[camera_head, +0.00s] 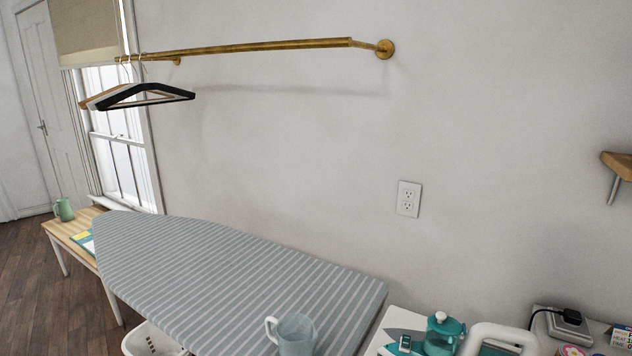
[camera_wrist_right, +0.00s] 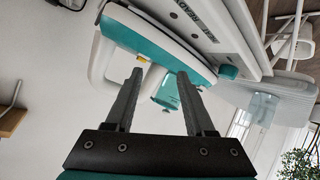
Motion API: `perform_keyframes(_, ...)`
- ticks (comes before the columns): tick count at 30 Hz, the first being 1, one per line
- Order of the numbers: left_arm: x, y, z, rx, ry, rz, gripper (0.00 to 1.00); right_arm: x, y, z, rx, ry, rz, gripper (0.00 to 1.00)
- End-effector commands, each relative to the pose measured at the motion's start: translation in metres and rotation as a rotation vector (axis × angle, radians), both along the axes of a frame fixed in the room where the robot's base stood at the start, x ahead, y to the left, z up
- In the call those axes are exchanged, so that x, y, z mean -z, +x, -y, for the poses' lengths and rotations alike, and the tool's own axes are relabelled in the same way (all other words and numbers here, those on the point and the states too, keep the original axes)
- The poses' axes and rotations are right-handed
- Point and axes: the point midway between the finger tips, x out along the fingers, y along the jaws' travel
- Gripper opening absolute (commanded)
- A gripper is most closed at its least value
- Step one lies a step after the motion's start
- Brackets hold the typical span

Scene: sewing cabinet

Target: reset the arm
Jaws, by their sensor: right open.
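My right gripper (camera_wrist_right: 158,78) shows in the right wrist view with its two dark fingers spread apart. No object is clearly held between them. A white and teal appliance with printed letters (camera_wrist_right: 197,32) is beyond the fingertips, and a teal part shows in the gap between them. I cannot tell whether the fingers touch it. Neither of my grippers shows in the head view.
The striped ironing board (camera_head: 215,270) bears a clear jug (camera_head: 295,335) near its front edge. Hangers (camera_head: 145,97) hang from a brass rail (camera_head: 260,46). A mug (camera_head: 64,210) stands on a bench.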

Motion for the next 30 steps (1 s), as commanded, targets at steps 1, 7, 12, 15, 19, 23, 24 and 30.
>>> perform_keyframes(1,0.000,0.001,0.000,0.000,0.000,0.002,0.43,0.014,-0.014,-0.007,0.038,0.021,-0.059,0.54)
perform_keyframes(7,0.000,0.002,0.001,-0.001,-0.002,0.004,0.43,0.059,-0.072,-0.041,0.112,0.067,-0.336,0.54)
perform_keyframes(12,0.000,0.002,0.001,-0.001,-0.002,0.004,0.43,0.078,-0.115,-0.077,0.097,0.120,-0.536,0.54)
perform_keyframes(15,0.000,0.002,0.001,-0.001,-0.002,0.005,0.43,0.083,-0.136,-0.099,0.069,0.152,-0.633,0.54)
perform_keyframes(19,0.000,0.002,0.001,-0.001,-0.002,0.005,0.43,0.087,-0.160,-0.124,0.022,0.196,-0.742,0.54)
perform_keyframes(23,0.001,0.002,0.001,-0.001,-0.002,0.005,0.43,0.123,-0.151,-0.121,0.026,0.181,-0.752,0.54)
perform_keyframes(24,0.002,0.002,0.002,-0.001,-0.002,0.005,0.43,0.134,-0.150,-0.121,0.027,0.180,-0.757,0.54)
perform_keyframes(30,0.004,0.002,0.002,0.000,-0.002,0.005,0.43,0.196,-0.149,-0.122,0.027,0.177,-0.785,0.54)
